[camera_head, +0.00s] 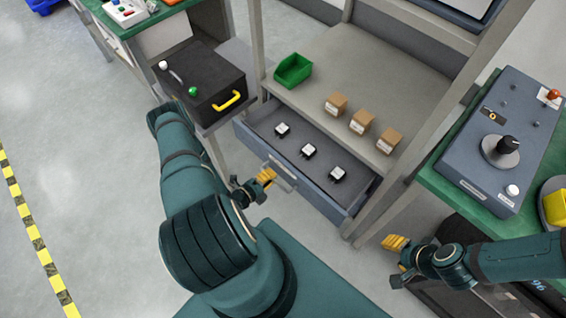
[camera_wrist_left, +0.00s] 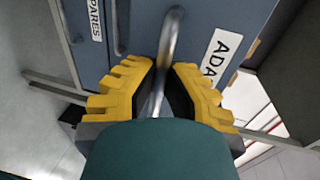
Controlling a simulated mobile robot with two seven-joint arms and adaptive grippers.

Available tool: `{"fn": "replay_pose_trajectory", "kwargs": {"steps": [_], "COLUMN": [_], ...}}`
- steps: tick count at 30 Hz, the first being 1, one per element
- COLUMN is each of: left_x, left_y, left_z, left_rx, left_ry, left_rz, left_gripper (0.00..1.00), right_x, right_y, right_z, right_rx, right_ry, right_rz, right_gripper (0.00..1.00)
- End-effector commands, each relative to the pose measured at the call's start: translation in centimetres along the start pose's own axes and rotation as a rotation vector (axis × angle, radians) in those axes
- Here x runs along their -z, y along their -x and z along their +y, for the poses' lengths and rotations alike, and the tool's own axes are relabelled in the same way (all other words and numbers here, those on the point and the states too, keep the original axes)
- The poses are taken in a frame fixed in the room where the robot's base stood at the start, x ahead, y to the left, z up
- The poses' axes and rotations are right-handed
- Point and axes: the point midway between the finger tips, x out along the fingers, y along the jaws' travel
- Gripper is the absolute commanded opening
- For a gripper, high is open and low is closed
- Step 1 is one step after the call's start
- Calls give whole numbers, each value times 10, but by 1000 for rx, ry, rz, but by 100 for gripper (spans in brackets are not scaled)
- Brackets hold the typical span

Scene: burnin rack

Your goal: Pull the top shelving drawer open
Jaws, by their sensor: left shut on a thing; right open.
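The top drawer (camera_head: 317,174) of the shelving unit is pulled part way out, with several small black-and-white parts on its dark floor. Its blue-grey front shows in the left wrist view (camera_wrist_left: 138,22), with a label beginning "ADA". My left gripper (camera_head: 266,177) is at the drawer front, its yellow fingers shut on the metal bar handle (camera_head: 284,178). In the left wrist view the handle (camera_wrist_left: 170,48) runs between the two yellow fingers (camera_wrist_left: 163,88). My right gripper (camera_head: 392,243) is open and empty, to the right of the shelving and apart from it.
Above the drawer, a shelf (camera_head: 325,70) holds a green bin (camera_head: 293,70) and several small brown boxes (camera_head: 362,122). A black case with a yellow handle (camera_head: 228,101) stands at left. A grey control box (camera_head: 500,140) is on the green bench at right. Floor at left is clear.

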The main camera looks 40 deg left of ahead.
Motion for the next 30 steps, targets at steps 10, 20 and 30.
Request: {"fn": "replay_pose_trajectory", "kwargs": {"steps": [10,20,30], "left_x": [0,0,0], "left_y": [42,48,47], "left_z": [9,10,10], "left_rx": [0,0,0], "left_ry": [-1,-1,-1], "left_rz": [-1,-1,-1], "left_gripper": [0,0,41], "right_x": [3,4,4], "right_y": [7,7,7], "right_z": [-2,-3,-3], "right_rx": [-1,-1,-1], "right_ry": [-2,-2,-2], "right_rz": [7,8,8], "right_gripper": [47,47,47]}}
